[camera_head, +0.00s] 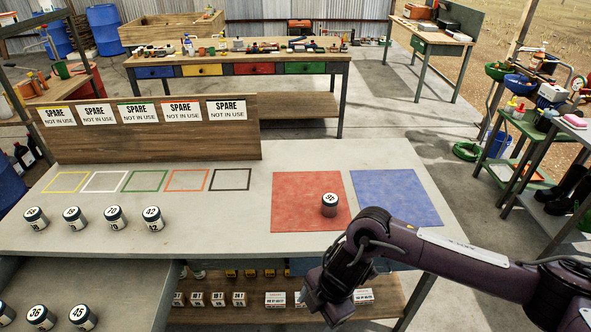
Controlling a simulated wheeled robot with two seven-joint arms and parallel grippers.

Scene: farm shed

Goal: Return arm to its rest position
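My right arm comes in from the right and bends down in front of the table's front edge. My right gripper (330,312) hangs below the tabletop at the bottom of the view, and its fingers are too dark and cut off to tell open from shut. A dark-lidded jar (330,205) with a number on its lid stands upright on the red mat (292,190), apart from the gripper. My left arm and gripper are not in view.
The grey table (240,215) also bears a blue mat (400,195), several numbered jars (75,217) at left and empty coloured outlines. A wooden board (150,150) with SPARE signs stands behind. Boxes (275,298) sit on the lower shelf near my gripper. More jars (40,316) stand front left.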

